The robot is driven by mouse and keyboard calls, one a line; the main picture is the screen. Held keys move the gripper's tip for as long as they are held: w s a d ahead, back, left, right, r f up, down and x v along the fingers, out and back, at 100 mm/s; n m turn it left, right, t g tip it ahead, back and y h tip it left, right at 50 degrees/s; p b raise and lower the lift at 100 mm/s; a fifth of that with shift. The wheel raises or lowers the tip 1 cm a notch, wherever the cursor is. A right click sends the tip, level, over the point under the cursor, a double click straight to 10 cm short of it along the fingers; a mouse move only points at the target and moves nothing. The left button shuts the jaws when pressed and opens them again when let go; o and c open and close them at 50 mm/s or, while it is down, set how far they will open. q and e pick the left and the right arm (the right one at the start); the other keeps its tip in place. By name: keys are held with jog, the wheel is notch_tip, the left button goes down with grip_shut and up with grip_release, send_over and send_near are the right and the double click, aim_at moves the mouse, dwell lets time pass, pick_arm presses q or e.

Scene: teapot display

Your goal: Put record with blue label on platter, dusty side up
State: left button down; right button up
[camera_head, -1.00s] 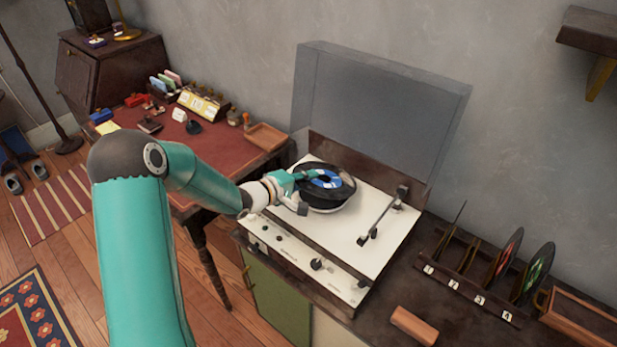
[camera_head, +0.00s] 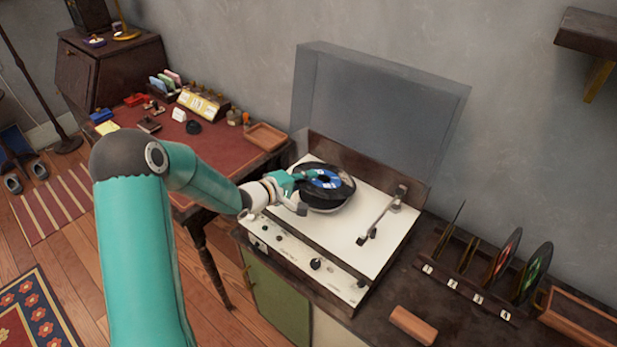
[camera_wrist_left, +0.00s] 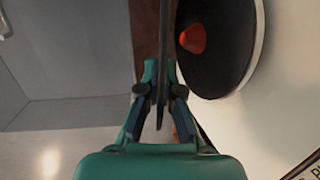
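The record with the blue label (camera_head: 325,180) is black, held tilted just above the turntable platter (camera_head: 318,207), label side facing the head camera. My left gripper (camera_head: 294,186) is shut on the record's left edge. In the left wrist view the gripper (camera_wrist_left: 161,98) has its fingers closed on the record, which shows edge-on as a thin dark strip (camera_wrist_left: 165,50). Beside it there the dark platter (camera_wrist_left: 228,62) shows, with an orange cone-like centre piece (camera_wrist_left: 192,40). I cannot tell which side is dusty, or whether the record touches the platter. My right gripper is not in view.
The tonearm (camera_head: 383,214) stands right of the platter, with the clear lid (camera_head: 375,105) raised behind. A numbered rack (camera_head: 470,283) with records stands at right. A wooden block (camera_head: 413,325) lies in front of it. A red-topped desk (camera_head: 225,150) is at left.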

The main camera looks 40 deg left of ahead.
pick_arm(q)
jog(key=c, duration=1.2)
grip_release()
jog(key=shift+c, duration=0.2)
jog(key=shift+s, duration=0.1)
jog(key=v, duration=1.2)
jog(key=shift+f, duration=0.15)
